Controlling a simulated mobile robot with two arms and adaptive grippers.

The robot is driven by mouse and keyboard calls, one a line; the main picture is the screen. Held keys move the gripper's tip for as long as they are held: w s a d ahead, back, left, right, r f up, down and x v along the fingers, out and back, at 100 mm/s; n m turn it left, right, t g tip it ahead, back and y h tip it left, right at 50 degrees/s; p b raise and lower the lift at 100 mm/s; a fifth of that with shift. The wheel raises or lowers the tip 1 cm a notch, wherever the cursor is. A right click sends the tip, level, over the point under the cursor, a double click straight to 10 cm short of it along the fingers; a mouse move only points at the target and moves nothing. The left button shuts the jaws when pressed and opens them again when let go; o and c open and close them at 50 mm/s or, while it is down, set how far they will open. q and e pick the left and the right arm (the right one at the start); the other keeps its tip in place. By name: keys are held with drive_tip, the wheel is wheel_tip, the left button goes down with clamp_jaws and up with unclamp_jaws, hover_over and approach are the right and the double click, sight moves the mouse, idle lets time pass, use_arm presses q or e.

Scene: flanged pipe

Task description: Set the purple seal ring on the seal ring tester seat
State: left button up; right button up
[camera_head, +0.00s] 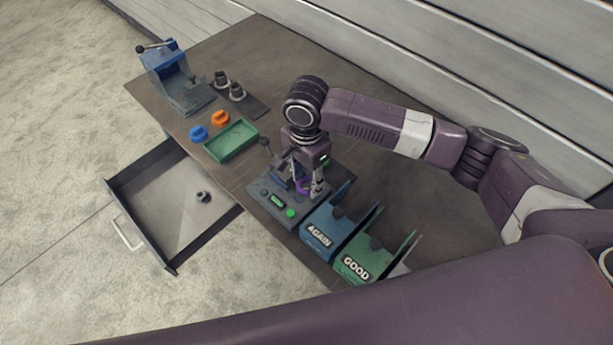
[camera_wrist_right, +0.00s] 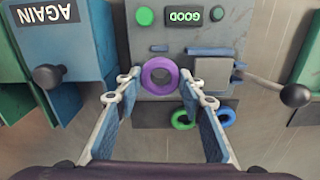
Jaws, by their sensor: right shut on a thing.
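The purple seal ring (camera_wrist_right: 160,76) lies flat between the fingertips of my right gripper (camera_wrist_right: 159,84). The gripper is shut on it, with a fingertip at each side. In the head view my right gripper (camera_head: 306,189) points down over the grey seal ring tester (camera_head: 272,203), and a bit of purple shows between its fingers. In the wrist view the ring covers the middle of the tester (camera_wrist_right: 140,40), hiding the seat. I cannot tell whether the ring touches the seat. The tester's display (camera_wrist_right: 185,16) reads GOOD beside a green round button. My left gripper is not in view.
The blue AGAIN bin (camera_head: 325,232) and green GOOD bin (camera_head: 365,262) stand right of the tester. A tester lever (camera_wrist_right: 293,95) sticks out. A green tray (camera_head: 231,141) and open drawer (camera_head: 165,205) are left.

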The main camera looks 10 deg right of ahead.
drive_tip(key=shift+f, duration=0.35)
drive_tip(key=shift+f+p, duration=0.4)
drive_tip(key=shift+f, duration=0.1)
idle(0.5)
drive_tip(key=o, duration=1)
drive_tip(key=o, duration=0.4)
drive_tip(key=shift+r, duration=0.1)
